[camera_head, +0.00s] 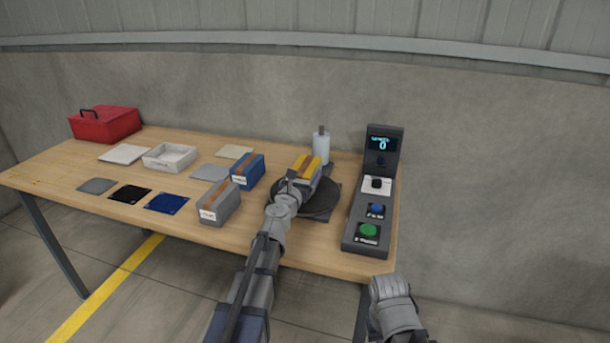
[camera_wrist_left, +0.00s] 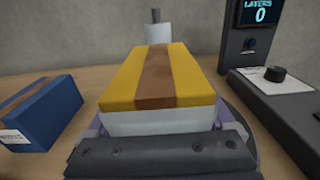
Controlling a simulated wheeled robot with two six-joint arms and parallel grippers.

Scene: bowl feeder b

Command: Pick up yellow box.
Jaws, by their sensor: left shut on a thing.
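The yellow box (camera_head: 313,165) has a brown strip along its top and a white lower side. In the head view it is over the round dark turntable (camera_head: 318,212); I cannot tell whether it touches it. In the left wrist view the yellow box (camera_wrist_left: 118,88) fills the middle, right in front of the gripper. My left gripper (camera_head: 297,180) is shut on the yellow box. Its fingers are mostly hidden by the box and wrist.
A blue box (camera_head: 247,171) and a grey box (camera_head: 219,203) stand left of the turntable. A white bottle (camera_head: 321,147) is behind it. A control panel (camera_head: 352,232) with buttons is at right. A white tray (camera_head: 170,157), flat mats and a red toolbox (camera_head: 106,124) are farther left.

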